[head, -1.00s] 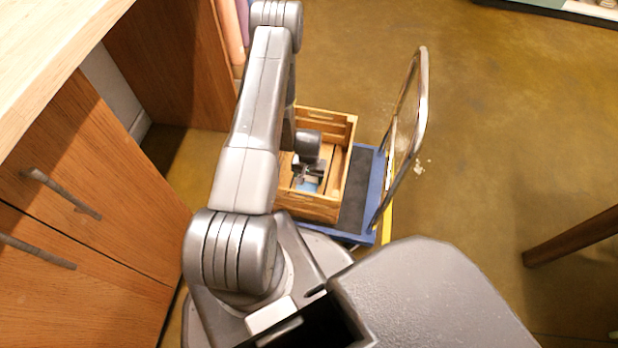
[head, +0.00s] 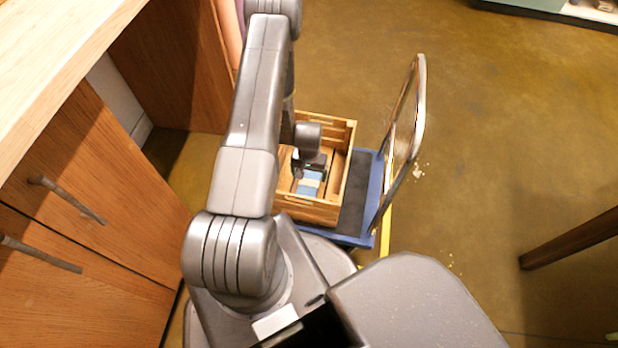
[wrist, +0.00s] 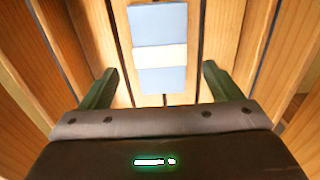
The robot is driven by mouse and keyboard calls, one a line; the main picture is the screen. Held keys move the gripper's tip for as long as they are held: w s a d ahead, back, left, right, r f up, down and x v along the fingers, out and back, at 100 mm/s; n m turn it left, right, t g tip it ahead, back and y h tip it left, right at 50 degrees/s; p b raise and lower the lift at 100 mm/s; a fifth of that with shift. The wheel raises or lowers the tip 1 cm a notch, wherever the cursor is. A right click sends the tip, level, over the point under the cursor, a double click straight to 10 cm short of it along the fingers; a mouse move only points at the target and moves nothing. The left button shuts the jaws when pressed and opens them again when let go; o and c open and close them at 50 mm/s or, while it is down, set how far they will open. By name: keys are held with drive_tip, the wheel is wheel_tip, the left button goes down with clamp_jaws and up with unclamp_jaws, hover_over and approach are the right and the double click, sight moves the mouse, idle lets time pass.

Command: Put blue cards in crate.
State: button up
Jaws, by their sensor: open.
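A blue card bundle with a pale band across its middle lies flat on the slatted floor of the wooden crate. It shows in the wrist view (wrist: 158,78) and in the head view (head: 309,183). The crate (head: 318,211) stands on a blue trolley. My gripper (wrist: 160,85) is open and empty, with its two fingers apart above the crate floor. The cards lie between and beyond the fingertips, apart from both fingers. In the head view my gripper (head: 308,172) is inside the crate opening and partly hides the inside.
The blue trolley (head: 375,190) has a dark mat and an upright metal handle (head: 419,110) right of the crate. A wooden cabinet (head: 90,200) with drawers stands at the left. A wooden leg (head: 570,240) is at the right. The floor between is clear.

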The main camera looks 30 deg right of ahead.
sight(309, 182)
wheel_tip(309, 182, up, 6)
drive_tip(key=p, duration=0.1)
drive_tip(key=shift+r, duration=0.1)
